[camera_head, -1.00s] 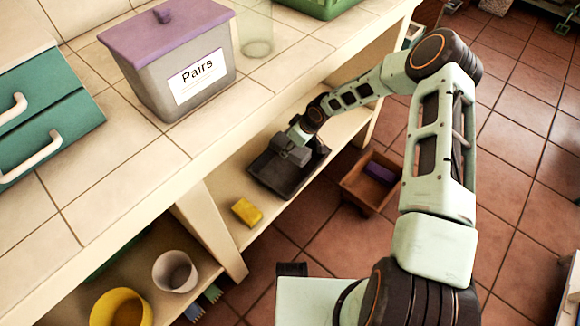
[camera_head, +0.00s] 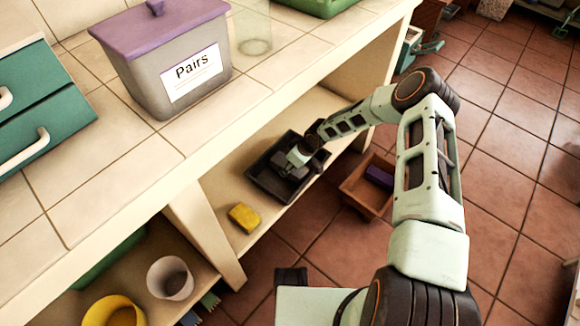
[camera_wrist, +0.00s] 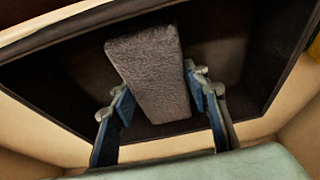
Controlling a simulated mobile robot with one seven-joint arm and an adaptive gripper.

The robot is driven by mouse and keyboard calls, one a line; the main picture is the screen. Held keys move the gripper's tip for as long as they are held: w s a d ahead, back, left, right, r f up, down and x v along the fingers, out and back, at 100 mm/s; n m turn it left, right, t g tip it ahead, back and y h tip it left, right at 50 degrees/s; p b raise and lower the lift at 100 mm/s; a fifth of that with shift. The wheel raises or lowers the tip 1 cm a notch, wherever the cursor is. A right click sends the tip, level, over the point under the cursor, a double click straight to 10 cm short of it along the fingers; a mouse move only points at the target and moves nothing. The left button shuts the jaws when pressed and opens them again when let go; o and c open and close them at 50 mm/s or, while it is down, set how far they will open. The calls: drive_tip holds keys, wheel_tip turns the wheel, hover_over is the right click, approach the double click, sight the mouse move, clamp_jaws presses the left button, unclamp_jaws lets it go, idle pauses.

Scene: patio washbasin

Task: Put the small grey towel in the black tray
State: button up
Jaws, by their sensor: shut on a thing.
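The black tray (camera_head: 262,183) sits on the lower shelf under the counter. The small grey towel (camera_wrist: 150,72) is a textured grey block between my fingers in the wrist view. In the head view the towel (camera_head: 284,171) shows inside the tray's outline. My gripper (camera_wrist: 160,92) is shut on the towel, one blue finger on each side; it also shows over the tray in the head view (camera_head: 292,162). The tray's dark floor (camera_wrist: 240,65) lies behind the towel in the wrist view. I cannot tell whether the towel touches it.
A yellow sponge (camera_head: 244,217) lies on the shelf left of the tray. A wooden box (camera_head: 362,192) with a purple item (camera_head: 379,177) is on the floor to the right. The counter (camera_head: 130,160) overhangs the shelf and carries a grey bin (camera_head: 180,75) with a purple lid.

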drive_tip(key=o, duration=1.3)
drive_tip(key=shift+f, duration=0.1)
drive_tip(key=p+v, duration=0.3)
drive_tip(key=v, duration=0.9)
drive_tip(key=shift+a+p, duration=0.1)
drive_tip(key=shift+p, duration=0.25)
